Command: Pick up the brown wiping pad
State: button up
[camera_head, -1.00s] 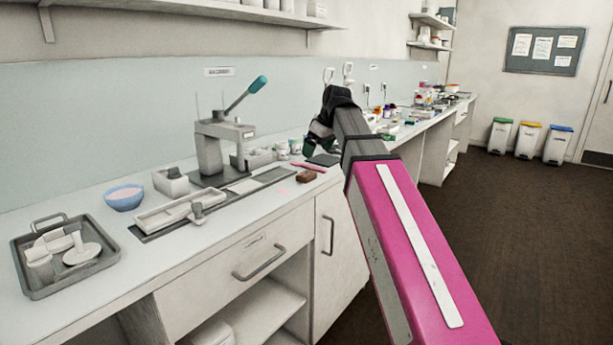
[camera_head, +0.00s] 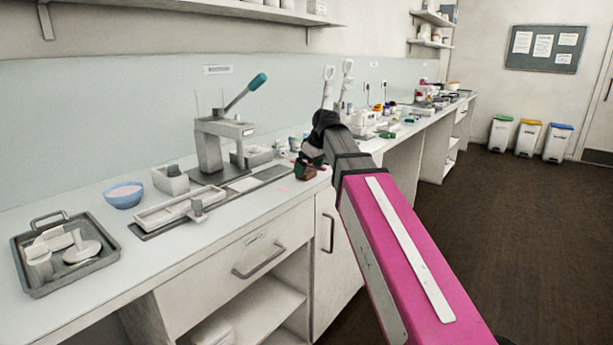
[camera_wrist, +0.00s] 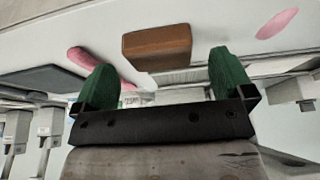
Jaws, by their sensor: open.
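The brown wiping pad (camera_wrist: 157,48) is a small brown block lying on the white counter. In the wrist view it sits just beyond the gap between the fingertips. My gripper (camera_wrist: 160,75) has green fingers spread apart with nothing between them. In the head view my gripper (camera_head: 309,168) is low over the counter, right of the lever press, and the brown pad (camera_head: 304,173) shows partly behind it.
A lever press (camera_head: 215,140) stands left of my gripper. A white trough (camera_head: 170,212), a blue bowl (camera_head: 124,196) and a grey tray (camera_head: 66,254) are further left. A pink pen-like item (camera_wrist: 100,66) and a pink patch (camera_wrist: 277,23) flank the pad.

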aim_at(307, 171)
jog(key=shift+x, duration=0.95)
jog(key=shift+c, duration=0.3)
jog(key=c, duration=0.9)
jog(key=shift+r, duration=0.15)
jog(key=shift+c, duration=0.2)
notch_tip(307, 171, up, 10)
jog(key=shift+o, duration=0.3)
